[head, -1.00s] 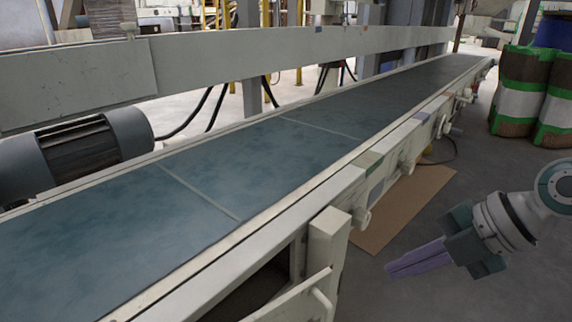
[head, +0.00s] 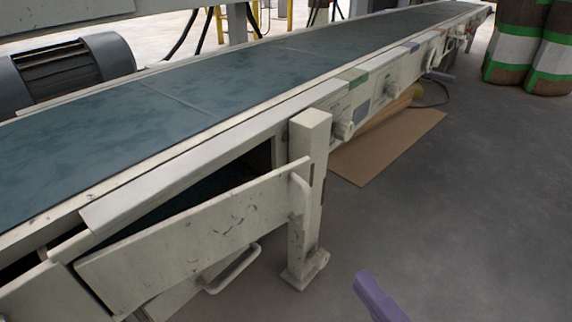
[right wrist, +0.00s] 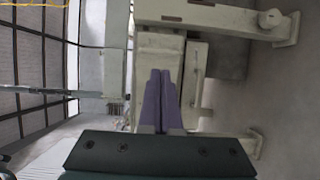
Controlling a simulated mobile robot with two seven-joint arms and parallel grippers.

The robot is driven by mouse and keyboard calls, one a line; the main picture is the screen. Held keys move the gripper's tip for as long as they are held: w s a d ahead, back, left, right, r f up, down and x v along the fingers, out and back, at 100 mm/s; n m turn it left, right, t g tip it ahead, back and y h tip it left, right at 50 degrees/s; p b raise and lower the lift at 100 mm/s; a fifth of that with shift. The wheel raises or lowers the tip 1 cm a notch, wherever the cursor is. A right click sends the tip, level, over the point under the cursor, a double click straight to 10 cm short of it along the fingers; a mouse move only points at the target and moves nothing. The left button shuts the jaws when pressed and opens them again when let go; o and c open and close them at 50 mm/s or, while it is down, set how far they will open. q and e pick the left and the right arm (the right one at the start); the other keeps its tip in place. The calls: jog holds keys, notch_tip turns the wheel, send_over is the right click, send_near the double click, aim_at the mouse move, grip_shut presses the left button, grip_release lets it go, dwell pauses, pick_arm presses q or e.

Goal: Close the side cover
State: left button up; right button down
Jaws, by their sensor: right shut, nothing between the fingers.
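The side cover (head: 195,238) is a scuffed cream panel on the near side of the conveyor. It stands open, angled away from the frame, with a dark gap (head: 235,175) showing behind it. My left gripper is out of view.
The conveyor leg (head: 308,205) stands beside the cover's right end. A second bar handle (head: 232,270) is below the cover. Knobs (head: 342,130) stick out along the conveyor rail. Cardboard (head: 385,148) lies on the floor.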

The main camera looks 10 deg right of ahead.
aim_at(308, 213)
jog(key=b+x, duration=0.4)
jog(key=x, duration=0.6)
jog(key=shift+w+a+f, duration=0.1)
jog(key=shift+w, duration=0.05)
